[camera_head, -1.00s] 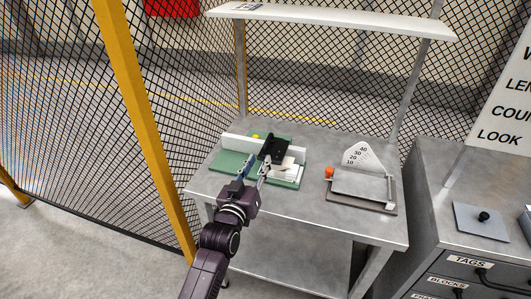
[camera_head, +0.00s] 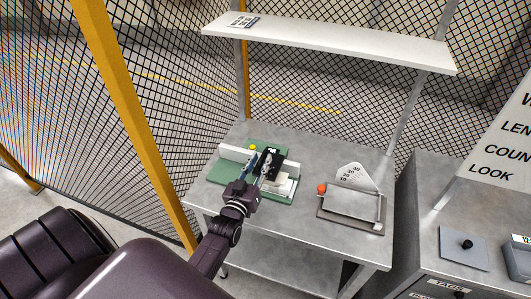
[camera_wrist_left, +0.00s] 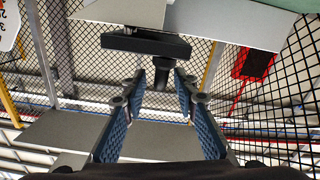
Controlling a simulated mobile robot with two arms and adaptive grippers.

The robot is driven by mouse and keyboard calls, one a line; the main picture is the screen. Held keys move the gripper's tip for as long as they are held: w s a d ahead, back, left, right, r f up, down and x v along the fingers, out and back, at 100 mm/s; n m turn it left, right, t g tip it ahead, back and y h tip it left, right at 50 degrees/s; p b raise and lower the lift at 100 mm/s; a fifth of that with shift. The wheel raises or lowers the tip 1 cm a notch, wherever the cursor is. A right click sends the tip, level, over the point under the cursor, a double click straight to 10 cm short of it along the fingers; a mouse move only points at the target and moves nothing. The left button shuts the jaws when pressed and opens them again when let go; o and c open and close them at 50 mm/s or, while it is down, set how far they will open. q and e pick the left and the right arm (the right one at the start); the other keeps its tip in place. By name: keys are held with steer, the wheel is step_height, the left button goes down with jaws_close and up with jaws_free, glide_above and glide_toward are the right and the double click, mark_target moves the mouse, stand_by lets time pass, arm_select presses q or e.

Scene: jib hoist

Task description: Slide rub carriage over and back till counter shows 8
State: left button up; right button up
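The rub tester has a green base (camera_head: 222,173) with a pale rail, on the left part of the steel bench. Its black carriage (camera_head: 272,157) sits across the base, right of its middle. My left gripper (camera_head: 258,166) is at the near side of the carriage. In the left wrist view the black carriage (camera_wrist_left: 140,43) has a short black knob (camera_wrist_left: 155,70) between the blue-padded fingers (camera_wrist_left: 158,86). The fingers stand open, with narrow gaps beside the knob. I cannot read any counter. My right gripper is not in view.
A gauge fixture with a numbered fan plate (camera_head: 352,178) and orange knob (camera_head: 321,188) stands right of the tester. A white shelf (camera_head: 330,42) hangs above the steel bench (camera_head: 300,240). A yellow post (camera_head: 125,110) and mesh fence stand left. A grey cabinet (camera_head: 425,235) stands right.

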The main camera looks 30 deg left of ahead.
arm_select(q)
steer(key=shift+x, duration=1.45)
jaws_close()
